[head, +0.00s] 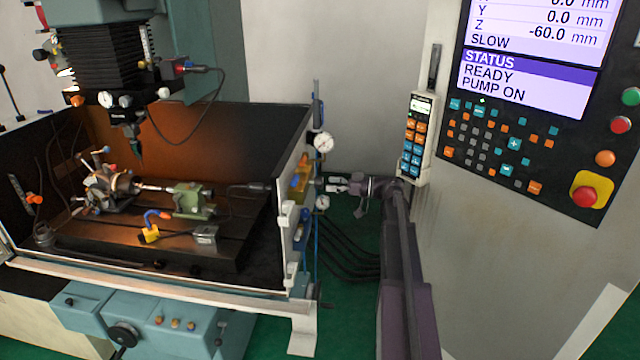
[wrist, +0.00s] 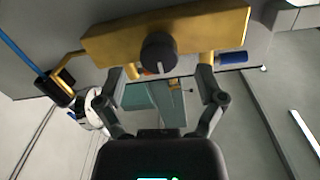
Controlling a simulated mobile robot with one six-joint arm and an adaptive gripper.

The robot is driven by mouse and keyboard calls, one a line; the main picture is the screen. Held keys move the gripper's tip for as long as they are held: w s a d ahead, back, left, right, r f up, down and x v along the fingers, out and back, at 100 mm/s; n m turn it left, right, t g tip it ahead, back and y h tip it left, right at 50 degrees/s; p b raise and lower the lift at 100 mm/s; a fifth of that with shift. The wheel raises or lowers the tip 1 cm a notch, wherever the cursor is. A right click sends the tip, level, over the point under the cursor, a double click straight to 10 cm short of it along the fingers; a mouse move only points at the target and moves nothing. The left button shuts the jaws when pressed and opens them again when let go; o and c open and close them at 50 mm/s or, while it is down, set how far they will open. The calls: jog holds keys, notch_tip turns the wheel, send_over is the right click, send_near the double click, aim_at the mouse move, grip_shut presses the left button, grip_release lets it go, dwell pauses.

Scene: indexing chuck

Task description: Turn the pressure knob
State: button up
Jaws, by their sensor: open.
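The pressure knob (wrist: 158,52) is a round black knob with a pale mark, on the front of a yellow block (wrist: 215,35) in the wrist view. In the head view the yellow block (head: 300,178) is on the right side wall of the machine enclosure; the knob cannot be made out there. My gripper (wrist: 160,76) is open and empty, with one finger on each side of the knob and a visible gap to it. In the head view my gripper (head: 328,185) points left at the block, close to it. The remaining distance in depth is hard to judge.
A white gauge (head: 323,142) is above my gripper and another gauge (head: 322,202) below it. In the wrist view a blue hose (wrist: 20,55) runs at the left and a blue fitting (wrist: 233,58) is right of the fingers. A control panel (head: 545,110) stands at the right.

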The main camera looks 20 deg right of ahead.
aim_at(319, 183)
jog(key=shift+x, duration=2)
jog(key=shift+c, duration=0.2)
jog(key=c, duration=1.1)
